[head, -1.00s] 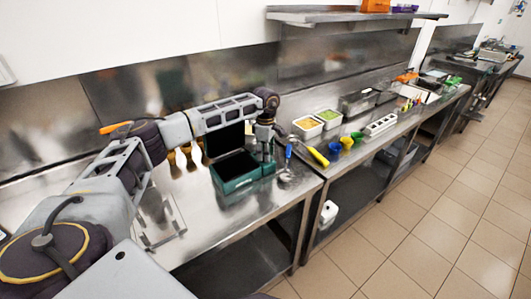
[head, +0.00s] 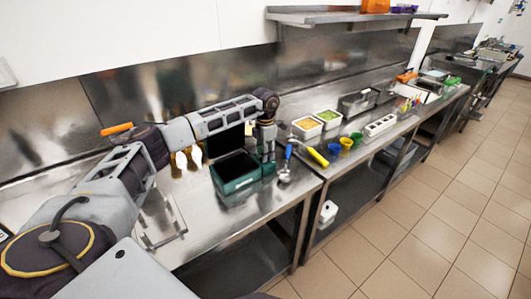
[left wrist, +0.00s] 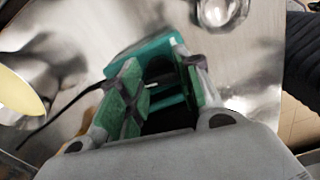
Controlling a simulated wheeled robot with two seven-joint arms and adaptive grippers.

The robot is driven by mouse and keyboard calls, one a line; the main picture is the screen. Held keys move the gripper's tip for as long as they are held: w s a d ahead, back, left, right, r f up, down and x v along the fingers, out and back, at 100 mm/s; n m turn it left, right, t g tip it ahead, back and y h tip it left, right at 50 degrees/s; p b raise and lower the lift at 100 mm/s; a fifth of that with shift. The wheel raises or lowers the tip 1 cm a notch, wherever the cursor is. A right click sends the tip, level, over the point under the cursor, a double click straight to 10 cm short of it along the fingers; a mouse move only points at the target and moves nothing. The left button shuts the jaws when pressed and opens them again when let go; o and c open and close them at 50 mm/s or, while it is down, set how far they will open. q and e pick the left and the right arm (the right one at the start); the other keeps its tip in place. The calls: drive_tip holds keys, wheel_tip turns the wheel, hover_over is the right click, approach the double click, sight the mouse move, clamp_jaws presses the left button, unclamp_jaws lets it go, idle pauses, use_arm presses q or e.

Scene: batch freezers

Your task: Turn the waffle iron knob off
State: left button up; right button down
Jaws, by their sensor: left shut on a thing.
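The waffle iron (head: 236,187) is a teal box with a dark top, on the steel counter below my left forearm in the head view. Its teal body (left wrist: 150,48) also shows in the left wrist view, beyond and between the fingers. My left gripper (head: 268,168) points down at the iron's right end. In the left wrist view its two green-padded fingers (left wrist: 160,88) stand around a small part at the iron, shut on what seems to be the knob. The knob itself is mostly hidden by the fingers, so its setting cannot be read. My right gripper is not in view.
A ladle with a blue handle (head: 288,153) lies close right of the gripper. A yellow-handled tool (head: 317,157), food tubs (head: 306,126) and small coloured cups (head: 346,143) stand farther right. The counter's front edge is near the iron.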

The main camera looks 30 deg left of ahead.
use_arm(q)
drive_tip(key=shift+a+r+n, duration=0.1)
drive_tip(key=shift+r+n, duration=0.05)
drive_tip(key=shift+n, duration=0.85)
drive_tip(key=shift+w, duration=0.1)
drive_tip(key=o, duration=1)
drive_tip(key=shift+r, duration=5.9)
